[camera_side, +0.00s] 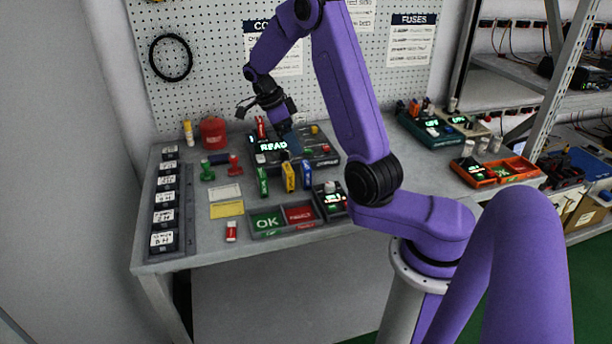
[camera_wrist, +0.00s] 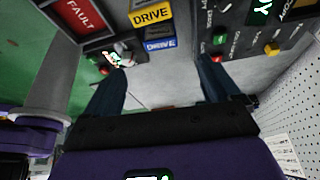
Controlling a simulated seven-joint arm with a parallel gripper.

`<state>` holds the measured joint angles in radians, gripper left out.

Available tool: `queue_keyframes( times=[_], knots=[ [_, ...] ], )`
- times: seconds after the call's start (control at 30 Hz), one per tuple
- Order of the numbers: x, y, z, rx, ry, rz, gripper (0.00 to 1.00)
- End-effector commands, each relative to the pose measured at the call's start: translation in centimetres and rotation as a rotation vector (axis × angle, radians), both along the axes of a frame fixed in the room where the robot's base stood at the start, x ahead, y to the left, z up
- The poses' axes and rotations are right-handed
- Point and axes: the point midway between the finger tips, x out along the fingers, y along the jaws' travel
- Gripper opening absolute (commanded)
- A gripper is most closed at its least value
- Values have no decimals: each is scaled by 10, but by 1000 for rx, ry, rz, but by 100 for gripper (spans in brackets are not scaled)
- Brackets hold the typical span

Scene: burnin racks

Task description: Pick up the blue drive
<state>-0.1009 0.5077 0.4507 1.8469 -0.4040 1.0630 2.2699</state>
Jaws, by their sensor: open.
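The blue drive (camera_side: 307,176) stands upright on the bench, to the right of the yellow drive (camera_side: 289,177) in the side view. In the wrist view the blue drive (camera_wrist: 160,44) shows its "DRIVE" label directly beside the yellow drive (camera_wrist: 152,17). My gripper (camera_side: 287,140) is above the dark tester showing "READY", behind the drives. In the wrist view my gripper (camera_wrist: 162,68) has its two dark blue fingers spread wide, with nothing between them. The blue drive lies ahead of the fingertips, apart from them.
A green drive (camera_side: 262,182) stands left of the yellow one. The OK/FAULT tray (camera_side: 283,233) lies in front, with a small lit device (camera_side: 331,203) to its right. The tester (camera_side: 322,158) is close behind. Red and green stamp-like pieces and cards lie left.

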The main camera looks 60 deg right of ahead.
Motion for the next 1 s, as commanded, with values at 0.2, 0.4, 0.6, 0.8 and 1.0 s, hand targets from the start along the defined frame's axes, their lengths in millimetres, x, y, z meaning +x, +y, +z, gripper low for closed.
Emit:
queue_keyframes(
  times=[0.2, 0.4, 0.6, 0.8, 1.0],
  knots=[
    [-13, -10, -38, 3, 4, -1, 89],
    [-18, -15, -55, 1, 1, 1, 89],
    [-21, -18, -69, 3, 2, 1, 89],
    [-29, -25, -95, 2, 3, -1, 89],
    [-31, -28, -106, 2, -1, 2, 89]
  ],
)
